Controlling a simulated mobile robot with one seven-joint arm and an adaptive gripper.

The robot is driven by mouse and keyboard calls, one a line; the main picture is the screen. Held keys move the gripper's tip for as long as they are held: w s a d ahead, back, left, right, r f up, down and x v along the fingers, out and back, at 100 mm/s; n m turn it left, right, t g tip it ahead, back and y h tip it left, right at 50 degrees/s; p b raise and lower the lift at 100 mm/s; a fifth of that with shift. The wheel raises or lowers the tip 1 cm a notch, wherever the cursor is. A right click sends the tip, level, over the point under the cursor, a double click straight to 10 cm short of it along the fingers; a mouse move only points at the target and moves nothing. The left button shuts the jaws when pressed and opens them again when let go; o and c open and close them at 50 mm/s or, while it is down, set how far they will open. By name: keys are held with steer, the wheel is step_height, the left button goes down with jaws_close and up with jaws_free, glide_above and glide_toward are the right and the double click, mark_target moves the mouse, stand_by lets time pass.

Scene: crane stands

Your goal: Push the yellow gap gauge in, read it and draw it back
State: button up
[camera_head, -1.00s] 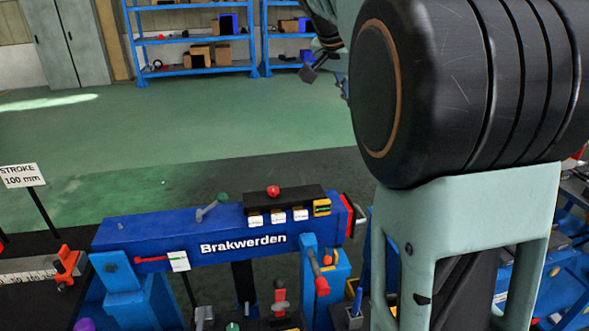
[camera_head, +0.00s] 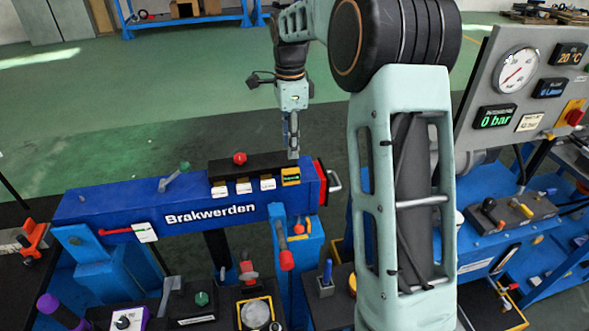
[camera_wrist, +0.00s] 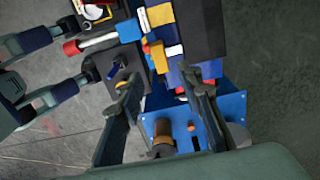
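A small yellow unit (camera_head: 290,177) with a dark green display sits at the right end of the black block on the blue beam (camera_head: 140,205); I take it for the yellow gap gauge, but its parts are too small to tell. My gripper (camera_head: 292,154) hangs pointing down, just above and behind that end of the beam in the head view. In the wrist view my gripper (camera_wrist: 160,80) has its two fingers spread apart with nothing held between them. A yellow block (camera_wrist: 159,57) shows just beyond the fingertips there; I cannot tell whether it is the same unit.
A red-tipped lever (camera_head: 285,255) stands in front of the beam's right end. A red end piece with a metal handle (camera_head: 333,184) closes that end. A grey gauge panel (camera_head: 490,95) reading 0 bar stands at the right. Open floor lies behind the beam.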

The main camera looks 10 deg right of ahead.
mark_target(291, 171)
step_height(291, 171, down, 10)
stand_by(0.4)
jaws_close()
stand_by(0.3)
